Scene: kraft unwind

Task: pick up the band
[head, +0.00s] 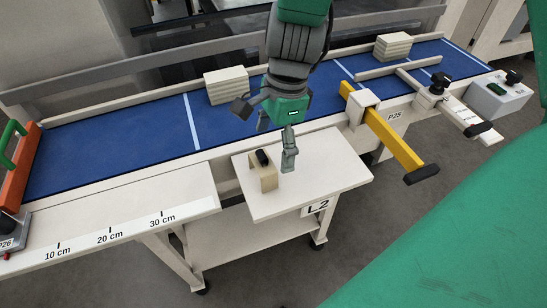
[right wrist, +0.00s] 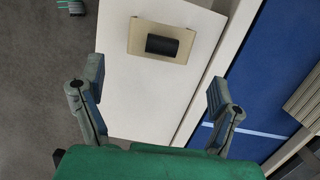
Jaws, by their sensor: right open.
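I take the band to be the small tan bent piece (head: 268,179) on the white side shelf (head: 325,180) marked L2. A short black cylinder (head: 262,157) is on its top. In the right wrist view the tan piece (right wrist: 138,40) lies ahead of the fingers with the black cylinder (right wrist: 162,45) across it. My right gripper (head: 268,132) is above the shelf's back edge, just behind the piece. Its fingers are apart and empty; in the right wrist view the open gripper (right wrist: 155,85) shows nothing between its fingertips. My left gripper cannot be made out.
A blue belt (head: 110,150) runs behind the shelf. Pale stacked blocks (head: 227,85) and (head: 393,46) stand on the belt. A yellow bar (head: 395,138) with a black end juts out at the right. A white ledge with centimetre marks (head: 120,220) lies at the left.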

